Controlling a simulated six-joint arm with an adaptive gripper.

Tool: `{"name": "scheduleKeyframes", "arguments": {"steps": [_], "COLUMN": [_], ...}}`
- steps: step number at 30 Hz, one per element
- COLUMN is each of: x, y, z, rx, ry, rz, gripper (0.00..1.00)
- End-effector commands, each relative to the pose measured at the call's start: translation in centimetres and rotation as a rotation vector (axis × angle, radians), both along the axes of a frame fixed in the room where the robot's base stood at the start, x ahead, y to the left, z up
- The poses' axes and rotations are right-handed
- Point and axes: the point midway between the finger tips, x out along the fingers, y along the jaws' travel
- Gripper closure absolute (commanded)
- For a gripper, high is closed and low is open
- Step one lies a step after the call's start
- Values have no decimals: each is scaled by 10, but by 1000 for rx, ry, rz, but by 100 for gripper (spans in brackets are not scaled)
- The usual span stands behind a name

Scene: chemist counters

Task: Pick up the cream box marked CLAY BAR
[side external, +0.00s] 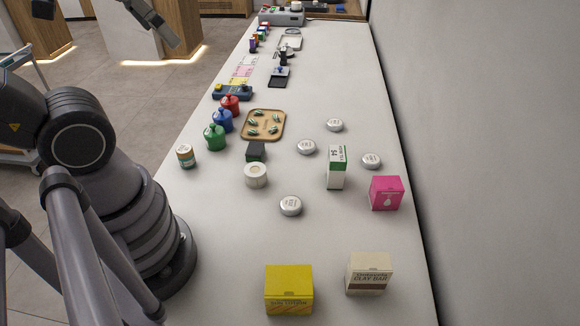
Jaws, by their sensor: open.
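The cream box marked CLAY BAR (369,274) stands upright at the near right of the white counter, its brown-printed label facing the camera. Nothing covers it. A yellow box (289,289) stands to its left, with a gap between them. My gripper (153,22) shows only in part at the top left, cut off by the frame edge. It is open, with nothing seen in it, and is well away from the cream box.
A pink box (387,193) and a green-and-white box (337,168) stand behind the cream box. Several silver tins, including one (290,205), lie mid-counter. A white roll (256,175) and a wooden tray (280,115) are farther back. The wall borders the counter's right edge.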

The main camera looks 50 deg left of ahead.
Motion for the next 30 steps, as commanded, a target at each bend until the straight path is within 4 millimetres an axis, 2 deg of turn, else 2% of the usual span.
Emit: {"name": "scheduleKeyframes", "arguments": {"steps": [5, 11, 17, 23, 26, 30], "x": [17, 66, 120, 166, 184, 201], "y": [-11, -50, -97, -146, -171, -203], "z": [-1, -16, -49, -105, -141, -200], "rx": [-64, -245, -422, -575, -647, -738], "ry": [98, 377, 680, 984, 1133, 1335], "rz": [14, 70, 157, 268, 333, 436], "gripper": [0, 0, 0, 0, 0, 0]}}
